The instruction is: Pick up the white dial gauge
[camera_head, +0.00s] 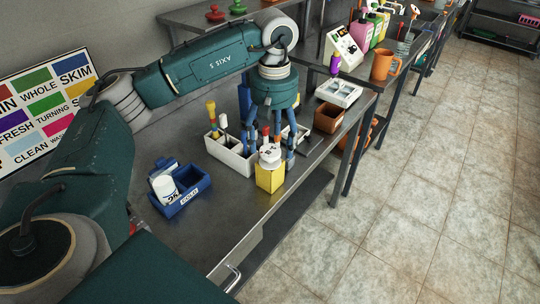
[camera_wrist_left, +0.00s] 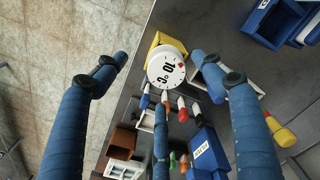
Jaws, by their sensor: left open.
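The white dial gauge (camera_wrist_left: 167,68) has a round face with dark marks and a small red mark. It sits at a yellow block (camera_wrist_left: 163,42). In the head view the gauge (camera_head: 270,153) is on top of the yellow block (camera_head: 270,178) near the front edge of the metal bench. My left gripper (camera_head: 271,146) is open, pointing down over the gauge, with its blue fingers spread around it. In the wrist view the gauge lies between the spread fingers (camera_wrist_left: 160,76). I cannot tell whether any finger touches it. My right gripper is not in view.
A white divided tray (camera_head: 232,158) with colored-handled items stands just behind. A brown box (camera_head: 328,118) and a white compartment tray (camera_head: 339,92) stand to the right. The bench front is clear.

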